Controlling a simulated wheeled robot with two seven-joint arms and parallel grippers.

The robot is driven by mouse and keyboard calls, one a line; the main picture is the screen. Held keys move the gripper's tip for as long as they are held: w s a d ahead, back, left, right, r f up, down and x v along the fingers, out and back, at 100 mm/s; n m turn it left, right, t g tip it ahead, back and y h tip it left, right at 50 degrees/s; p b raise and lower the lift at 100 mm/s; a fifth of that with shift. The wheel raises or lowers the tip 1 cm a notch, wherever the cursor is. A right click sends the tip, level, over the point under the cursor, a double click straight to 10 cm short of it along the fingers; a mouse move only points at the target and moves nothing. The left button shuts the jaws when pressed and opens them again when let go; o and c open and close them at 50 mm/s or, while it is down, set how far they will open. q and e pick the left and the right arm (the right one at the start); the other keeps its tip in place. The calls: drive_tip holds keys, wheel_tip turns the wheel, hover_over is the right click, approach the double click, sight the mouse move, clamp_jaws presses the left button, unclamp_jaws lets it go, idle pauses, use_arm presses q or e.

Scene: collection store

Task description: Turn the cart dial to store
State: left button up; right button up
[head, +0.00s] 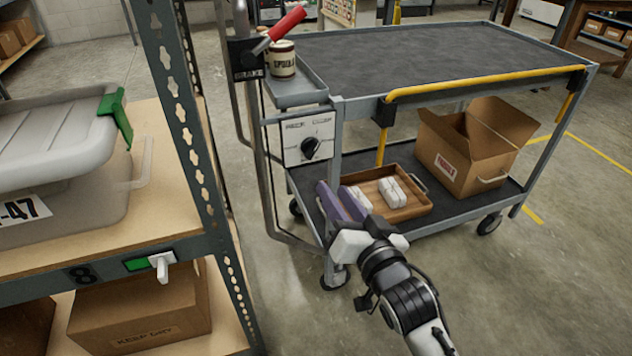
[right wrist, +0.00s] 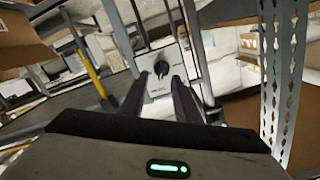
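The cart dial is a black knob (head: 310,148) on a white panel (head: 292,155) at the near left end of the cart (head: 440,55). A light mark on the knob seems to point up and right; the panel's labels are too small to read. My right gripper (head: 335,188) is open and empty, below and slightly right of the panel in the head view, its two dark fingers apart. In the right wrist view the fingers (right wrist: 170,85) point toward the knob (right wrist: 161,67), with the panel (right wrist: 158,86) showing between them. My left gripper is not in view.
A brake lever with a red grip (head: 288,22) and a labelled tin (head: 282,60) are above the panel. A wooden tray (head: 410,210) and an open carton (head: 465,160) stand on the lower shelf. A metal rack (head: 190,130) with a grey bin (head: 60,160) stands close at left.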

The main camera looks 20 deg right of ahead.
sight(315, 150)
drive_tip(key=shift+m+t, duration=0.3)
drive_tip(key=shift+t, duration=0.1)
drive_tip(key=w, duration=0.3)
drive_tip(key=w+r+b, duration=0.1)
drive_tip(key=w, duration=0.3)
drive_tip(key=w+b, duration=0.1)
drive_tip(key=w, duration=0.3)
drive_tip(key=shift+w+r, duration=0.15)
drive_tip(key=shift+r, duration=0.15)
drive_tip(key=shift+c, duration=0.2)
clamp_jaws()
